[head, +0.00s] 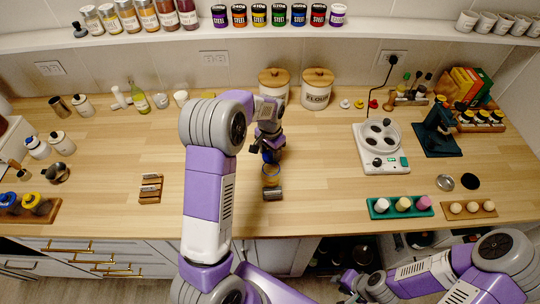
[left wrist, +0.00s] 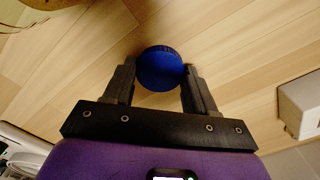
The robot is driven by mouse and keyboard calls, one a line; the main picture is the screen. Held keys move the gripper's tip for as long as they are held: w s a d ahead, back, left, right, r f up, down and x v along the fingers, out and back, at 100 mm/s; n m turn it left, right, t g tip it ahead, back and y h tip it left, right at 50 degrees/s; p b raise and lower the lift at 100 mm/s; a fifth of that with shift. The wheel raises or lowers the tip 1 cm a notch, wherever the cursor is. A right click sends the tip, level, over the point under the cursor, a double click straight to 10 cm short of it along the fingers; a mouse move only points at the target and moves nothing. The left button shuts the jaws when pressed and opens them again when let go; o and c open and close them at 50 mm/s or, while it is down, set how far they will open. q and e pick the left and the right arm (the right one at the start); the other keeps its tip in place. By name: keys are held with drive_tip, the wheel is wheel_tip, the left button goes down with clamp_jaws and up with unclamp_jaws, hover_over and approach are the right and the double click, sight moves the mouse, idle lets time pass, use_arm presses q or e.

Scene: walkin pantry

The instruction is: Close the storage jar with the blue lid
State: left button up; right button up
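The blue lid (left wrist: 161,68) shows as a round disc between the fingertips of my left gripper (left wrist: 160,75) in the left wrist view, with a finger against each side. In the head view my left gripper (head: 267,142) points down over the middle of the counter, with a bit of blue (head: 270,156) just under it. A small clear jar (head: 272,174) appears just below the blue in the head view; it is small and partly hidden, so I cannot tell whether the lid touches it. My right gripper (head: 352,284) is low, in front of the counter, and its fingers are unclear.
A grey metallic cylinder (head: 272,193) is near the counter's front edge. Wooden-lidded canisters (head: 316,92) stand behind. A small wooden stand (head: 151,188) is to the left; a white appliance (head: 381,146) and a green tray (head: 380,211) are to the right. Counter between them is clear.

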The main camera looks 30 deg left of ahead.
sight(270, 155)
use_arm(q)
drive_tip(key=c, duration=0.3)
wheel_tip(270, 155, up, 10)
drive_tip(key=p, duration=0.1)
idle(0.4)
